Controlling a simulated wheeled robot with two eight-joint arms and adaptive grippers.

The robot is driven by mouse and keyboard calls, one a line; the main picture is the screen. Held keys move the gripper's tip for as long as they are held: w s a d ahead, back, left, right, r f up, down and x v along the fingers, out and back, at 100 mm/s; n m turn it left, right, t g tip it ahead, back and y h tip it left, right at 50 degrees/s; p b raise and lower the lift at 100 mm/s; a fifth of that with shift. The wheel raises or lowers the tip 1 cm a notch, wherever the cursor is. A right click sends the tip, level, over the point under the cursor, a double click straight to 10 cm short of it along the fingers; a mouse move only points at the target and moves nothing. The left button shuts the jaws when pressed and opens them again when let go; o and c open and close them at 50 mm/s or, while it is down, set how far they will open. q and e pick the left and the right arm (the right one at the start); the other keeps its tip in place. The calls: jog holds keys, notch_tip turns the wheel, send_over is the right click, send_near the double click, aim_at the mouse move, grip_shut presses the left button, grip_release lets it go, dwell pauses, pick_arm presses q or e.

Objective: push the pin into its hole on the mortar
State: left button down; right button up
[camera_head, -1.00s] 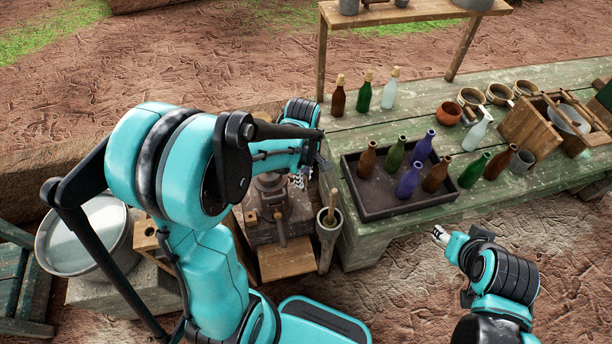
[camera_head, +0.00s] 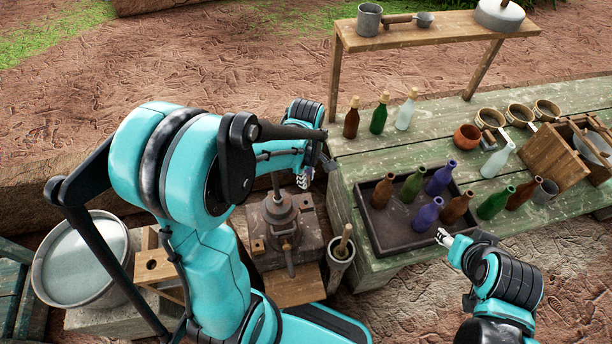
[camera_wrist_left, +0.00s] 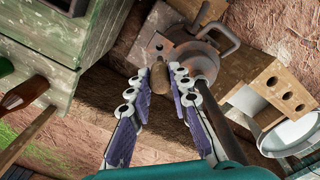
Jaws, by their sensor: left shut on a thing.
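The dark metal mortar (camera_head: 283,222) stands on a worn square block, left of the green bench. In the left wrist view the mortar (camera_wrist_left: 192,58) shows just beyond the fingers, with a ring-shaped handle beside it. My left gripper (camera_head: 303,179) is above and slightly right of the mortar. In the left wrist view its fingertips (camera_wrist_left: 165,76) are shut on a small brown rounded piece, seemingly the pin (camera_wrist_left: 159,78). I cannot tell whether the pin touches the mortar, and its hole is not clear. My right gripper (camera_head: 443,237) is by the bottle tray, its opening unclear.
A dark tray (camera_head: 378,238) with several bottles lies on the green bench (camera_head: 350,150). A narrow pot with a stick (camera_head: 342,251) stands right of the mortar. A wooden block with holes (camera_head: 153,265) and a metal basin (camera_head: 80,262) are to the left.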

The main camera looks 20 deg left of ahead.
pick_arm(q)
jog(key=shift+w+f, duration=0.1)
jog(key=shift+f+b, duration=2.65)
jog(key=shift+f, duration=0.2)
jog(key=shift+f+b, duration=2.7)
jog(key=shift+f, duration=0.15)
jog(key=c, duration=1.3)
grip_release()
notch_tip(320, 180, up, 12)
jog(key=shift+r, duration=0.1)
